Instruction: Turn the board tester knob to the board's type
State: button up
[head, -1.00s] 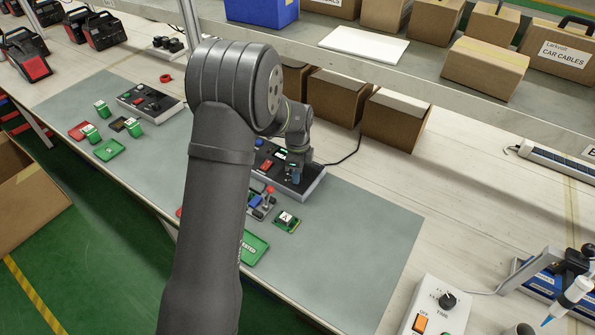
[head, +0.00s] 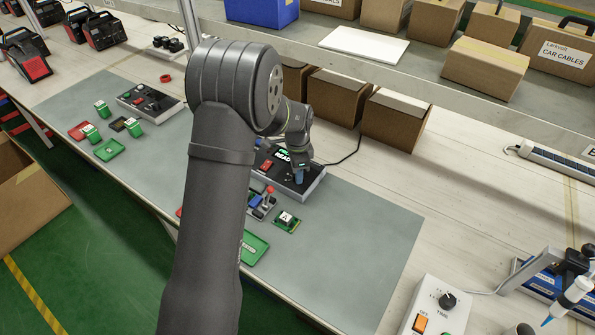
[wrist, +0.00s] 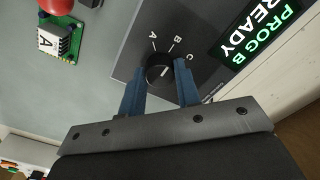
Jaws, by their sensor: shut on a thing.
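The tester knob (wrist: 158,68) is a black dial on the dark board tester (wrist: 125,73), with A, B and C marked around its far side. The tester screen (wrist: 258,32) reads PROG B READY. My gripper (wrist: 160,82) is shut on the knob, with one blue finger on each side. In the head view my gripper (head: 299,177) is low over the right part of the tester (head: 312,187). A green board (wrist: 60,42) with a white label A lies beside the tester; it also shows in the head view (head: 287,220).
A red-topped lever fixture (head: 264,201) stands between my arm and the labelled board. A green TESTED tray (head: 256,248) lies near the front edge. Brown boxes (head: 395,122) stand behind the tester. The right part of the grey mat (head: 365,235) is clear.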

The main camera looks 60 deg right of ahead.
jog(key=o, duration=1)
notch_tip(320, 180, up, 18)
jog(key=shift+f, duration=0.25)
notch_tip(320, 180, down, 18)
jog(key=shift+r, duration=0.25)
dwell(0.5)
